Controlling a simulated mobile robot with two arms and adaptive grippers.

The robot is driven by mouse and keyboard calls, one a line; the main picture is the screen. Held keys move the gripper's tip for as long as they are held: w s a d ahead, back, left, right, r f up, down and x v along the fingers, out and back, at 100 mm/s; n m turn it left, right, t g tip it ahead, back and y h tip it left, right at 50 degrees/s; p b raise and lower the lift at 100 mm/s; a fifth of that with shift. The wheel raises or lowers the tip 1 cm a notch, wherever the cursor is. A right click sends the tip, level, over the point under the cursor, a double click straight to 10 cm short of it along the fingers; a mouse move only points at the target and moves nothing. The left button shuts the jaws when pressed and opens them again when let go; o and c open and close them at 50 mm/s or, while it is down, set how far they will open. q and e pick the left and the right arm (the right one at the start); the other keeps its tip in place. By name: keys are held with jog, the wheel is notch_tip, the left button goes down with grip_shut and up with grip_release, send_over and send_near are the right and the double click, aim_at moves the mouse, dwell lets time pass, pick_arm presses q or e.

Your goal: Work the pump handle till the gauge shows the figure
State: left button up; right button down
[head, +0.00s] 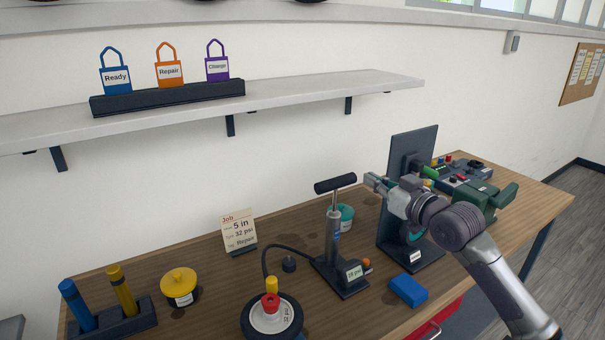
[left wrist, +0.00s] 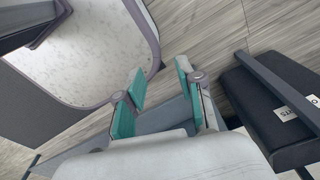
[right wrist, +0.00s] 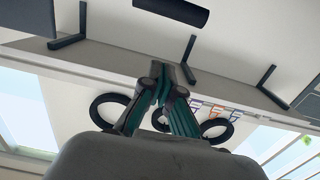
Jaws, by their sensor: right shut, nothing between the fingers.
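The pump (head: 333,240) stands upright on the bench, with its black T-shaped handle (head: 335,183) on top and a short length of bare rod showing below it. The gauge (head: 354,271) at its foot has a small psi reading, perhaps 18, too small to be sure. The job card (head: 239,231) reads 5 in, 32 psi, Repair. My right gripper (head: 373,181) is shut and empty, just right of the handle and apart from it. The handle (right wrist: 172,10) also shows in the right wrist view, beyond my fingers (right wrist: 166,75). My left gripper (left wrist: 160,76) is open and empty, away from the pump.
A hose runs from the pump to a small wheel (head: 258,321) at the front. A dark upright stand (head: 412,165) is behind my right arm. A blue block (head: 408,290) lies right of the pump. A yellow pot (head: 179,285) and tag shelf (head: 300,90) are left.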

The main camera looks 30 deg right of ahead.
jog(key=p, duration=0.5)
send_over(343, 177)
jog(key=s+a, duration=0.1)
jog(key=s, duration=0.2)
jog(key=f, duration=0.3)
jog(key=shift+w+a+f, duration=0.25)
jog(key=shift+f, duration=0.15)
